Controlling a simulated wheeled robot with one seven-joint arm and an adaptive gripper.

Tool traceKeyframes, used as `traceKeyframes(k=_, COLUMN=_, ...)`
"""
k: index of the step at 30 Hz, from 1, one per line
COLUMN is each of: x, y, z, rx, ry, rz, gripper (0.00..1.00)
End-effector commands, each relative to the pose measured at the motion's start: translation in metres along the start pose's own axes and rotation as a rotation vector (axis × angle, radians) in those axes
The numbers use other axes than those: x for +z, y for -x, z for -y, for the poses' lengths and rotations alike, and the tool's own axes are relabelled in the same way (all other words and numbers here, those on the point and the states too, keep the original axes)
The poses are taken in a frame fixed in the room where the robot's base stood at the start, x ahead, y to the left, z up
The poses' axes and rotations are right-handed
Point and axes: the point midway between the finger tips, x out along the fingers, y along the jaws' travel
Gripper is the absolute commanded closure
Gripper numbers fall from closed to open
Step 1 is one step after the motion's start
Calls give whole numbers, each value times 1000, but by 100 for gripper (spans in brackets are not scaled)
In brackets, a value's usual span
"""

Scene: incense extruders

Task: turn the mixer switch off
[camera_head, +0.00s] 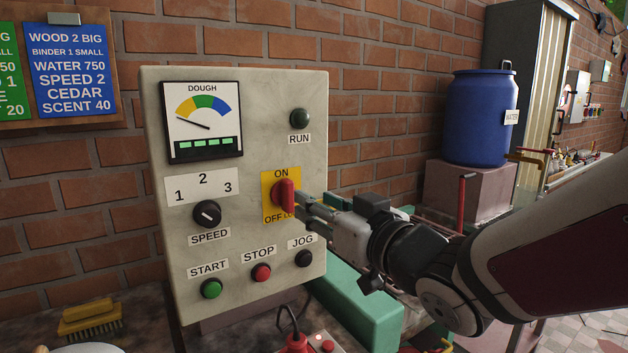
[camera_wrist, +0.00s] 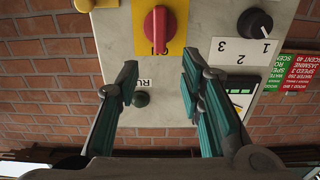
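The mixer switch (camera_head: 285,195) is a red rotary handle on a yellow plate marked ON at the top and OFF at the bottom. It stands upright, lined up with ON. In the wrist view the switch (camera_wrist: 157,30) appears upside down, its end over the ON label. My gripper (camera_head: 304,204) comes from the right, its fingertips close to the switch. In the wrist view my gripper (camera_wrist: 159,68) is open and empty, with a finger to each side of the switch's line. I cannot tell whether a finger touches it.
The grey control panel (camera_head: 250,240) also carries a speed knob (camera_head: 207,213), a dough gauge (camera_head: 202,120), a dark run lamp (camera_head: 300,118), and start (camera_head: 211,289), stop (camera_head: 261,272) and jog (camera_head: 304,258) buttons. A blue barrel (camera_head: 478,118) stands behind at the right. A brick wall backs the panel.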

Motion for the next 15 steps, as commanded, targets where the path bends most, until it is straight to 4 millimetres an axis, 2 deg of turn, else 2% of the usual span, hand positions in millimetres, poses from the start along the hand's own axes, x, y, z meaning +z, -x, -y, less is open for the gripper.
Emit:
traceKeyframes(k=1, x=5, y=-12, z=0, rx=-2, ry=-3, rz=3, gripper=65)
traceKeyframes(k=6, x=5, y=-46, z=0, rx=-2, ry=-4, rz=3, gripper=65)
traceKeyframes(k=15, x=4, y=-87, z=0, rx=-1, ry=-3, rz=2, gripper=65)
